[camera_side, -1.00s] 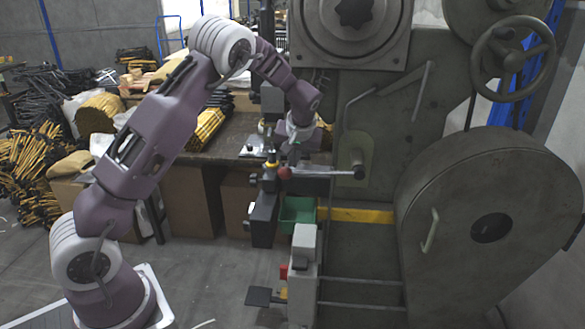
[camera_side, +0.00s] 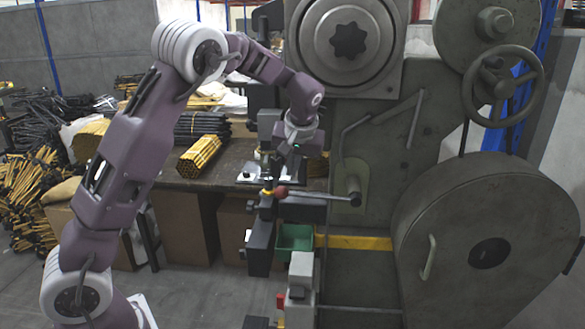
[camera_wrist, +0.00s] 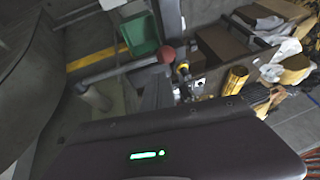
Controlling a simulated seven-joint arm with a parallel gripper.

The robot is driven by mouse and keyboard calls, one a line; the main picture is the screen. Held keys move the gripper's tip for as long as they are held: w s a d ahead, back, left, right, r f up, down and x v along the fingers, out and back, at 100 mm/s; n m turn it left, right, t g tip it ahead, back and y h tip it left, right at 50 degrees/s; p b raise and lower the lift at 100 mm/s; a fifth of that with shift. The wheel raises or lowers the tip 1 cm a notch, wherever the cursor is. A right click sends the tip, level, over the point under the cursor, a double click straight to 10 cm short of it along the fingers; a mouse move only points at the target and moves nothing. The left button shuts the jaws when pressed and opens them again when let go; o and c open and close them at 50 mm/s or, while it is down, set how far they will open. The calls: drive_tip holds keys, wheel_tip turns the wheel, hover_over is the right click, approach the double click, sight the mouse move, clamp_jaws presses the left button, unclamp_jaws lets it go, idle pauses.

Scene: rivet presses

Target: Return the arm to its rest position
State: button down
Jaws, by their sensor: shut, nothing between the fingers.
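My arm rises from the lower left in the side view and bends over toward the press. My gripper (camera_side: 282,160) hangs at its end, in front of the press and above the red-knobbed lever (camera_side: 281,191). It is shut with nothing seen in it, though its fingertips are small and dark against the machine. The wrist view shows a dark casing with a green light across the bottom, and no fingertips. The lever's red ball (camera_wrist: 167,54) shows there beyond the casing.
The large grey press (camera_side: 375,130) with its handwheel (camera_side: 503,84) fills the right side. A green bin (camera_side: 295,238) sits below the lever. Behind the arm, a workbench (camera_side: 225,170) carries yellow and black rod bundles (camera_side: 198,155). Open floor shows at lower left.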

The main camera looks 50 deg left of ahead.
idle(0.3)
drive_tip(key=s+d+r+m+t+h, duration=0.1)
drive_tip(key=s+d+r+m+h, duration=0.1)
drive_tip(key=s+d+r, duration=0.5)
drive_tip(key=s+d+m+t+h, duration=0.1)
drive_tip(key=s+d+m, duration=0.2)
drive_tip(key=s, duration=1)
drive_tip(key=s+d+m+t+h, duration=0.1)
drive_tip(key=s+d+m+h, duration=0.1)
drive_tip(key=s+d, duration=0.6)
drive_tip(key=s+m, duration=0.1)
drive_tip(key=s, duration=0.4)
drive_tip(key=shift+f+m, duration=0.3)
drive_tip(key=shift+f, duration=0.05)
drive_tip(key=c, duration=2.1)
unclamp_jaws()
drive_tip(key=shift+a, duration=0.1)
